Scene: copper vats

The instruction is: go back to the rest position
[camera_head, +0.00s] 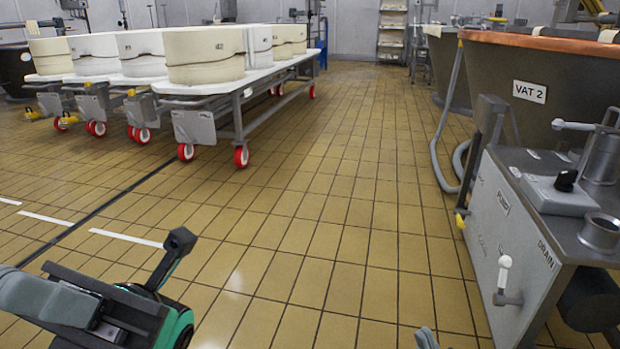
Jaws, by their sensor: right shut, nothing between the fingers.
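My right gripper (426,339) shows only as a small grey tip at the bottom edge, right of the middle. It is shut and empty, over the tiled floor and apart from everything around it. At the bottom left, grey, black and green parts of my own arm reach into view over the floor.
A wheeled table (290,70) with white round moulds (205,55) stands at the back left. At the right are a copper-rimmed vat (540,75) marked VAT 2 and a grey drain cabinet (510,235) with a white-handled valve. The tiled floor (320,220) between is clear.

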